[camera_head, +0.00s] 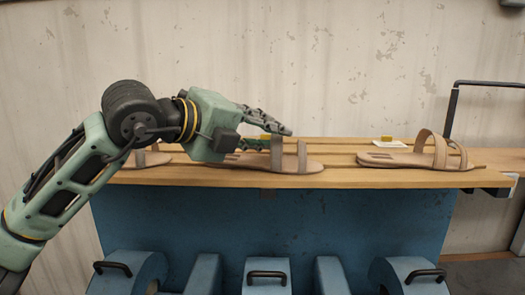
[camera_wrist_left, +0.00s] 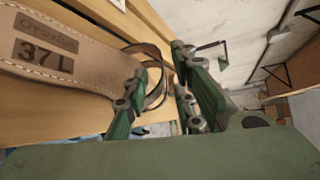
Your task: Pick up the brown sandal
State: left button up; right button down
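Three similar light-brown sandals lie on a wooden slatted shelf (camera_head: 345,179) in the head view. The middle sandal (camera_head: 305,167) is under my left gripper (camera_head: 275,138), which partly hides it. My left gripper's fingers (camera_wrist_left: 160,95) are apart, in the left wrist view, with the strap (camera_wrist_left: 154,88) showing in the gap between them. I cannot tell whether they touch it. The insole (camera_wrist_left: 60,55) there bears the mark "37 L". The right sandal (camera_head: 400,160) is clear of the gripper. The left sandal (camera_head: 150,159) is partly hidden behind my arm. My right gripper is out of view.
A small white card with a yellow piece (camera_head: 388,141) stands behind the right sandal. A blue bench front (camera_head: 330,220) with black handles is below the shelf. A dark metal rail (camera_head: 452,110) rises at right. The shelf between the middle and right sandals is free.

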pick_arm(q)
jog(key=shift+w+d+p, duration=0.55)
jog(key=shift+w+d, duration=0.15)
jog(key=shift+d, duration=0.1)
jog(key=shift+w+d+f, duration=0.25)
jog(key=shift+w+f, duration=0.05)
grip_shut()
jog(key=shift+r, duration=0.1)
